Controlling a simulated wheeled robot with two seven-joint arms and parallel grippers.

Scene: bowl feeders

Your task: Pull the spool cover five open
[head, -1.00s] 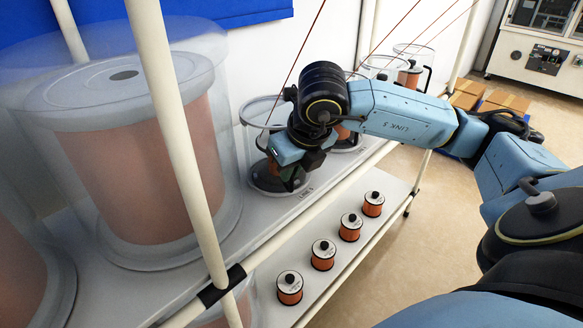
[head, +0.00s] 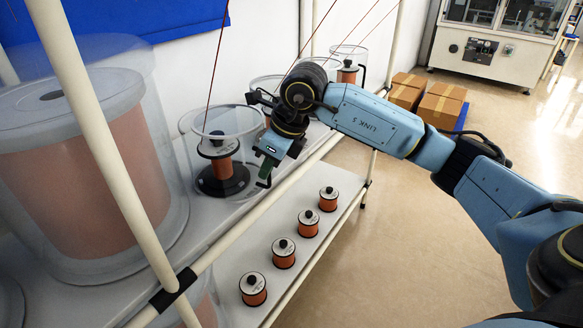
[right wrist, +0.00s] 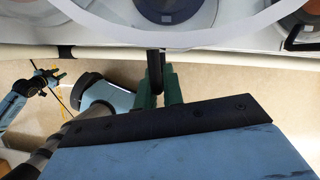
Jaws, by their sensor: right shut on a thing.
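A clear cylindrical spool cover (head: 188,126) stands on the upper shelf around a copper-coloured spool (head: 218,170) with a black base. A black bent handle (head: 264,183) sits at the cover's right side; it also shows in the right wrist view (right wrist: 156,72). My right gripper (head: 270,161) is at this handle, right of the spool. In the right wrist view its green fingers (right wrist: 160,87) are shut on the handle, below the cover's pale curved rim (right wrist: 170,38). No number on the cover is readable.
A large spool in a clear cover (head: 75,165) fills the left. Other clear covers (head: 350,55) stand farther along the shelf. A pale post (head: 85,95) crosses the left foreground. Several small spools (head: 283,253) line the lower shelf. Floor at right is free, with boxes (head: 440,104) behind.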

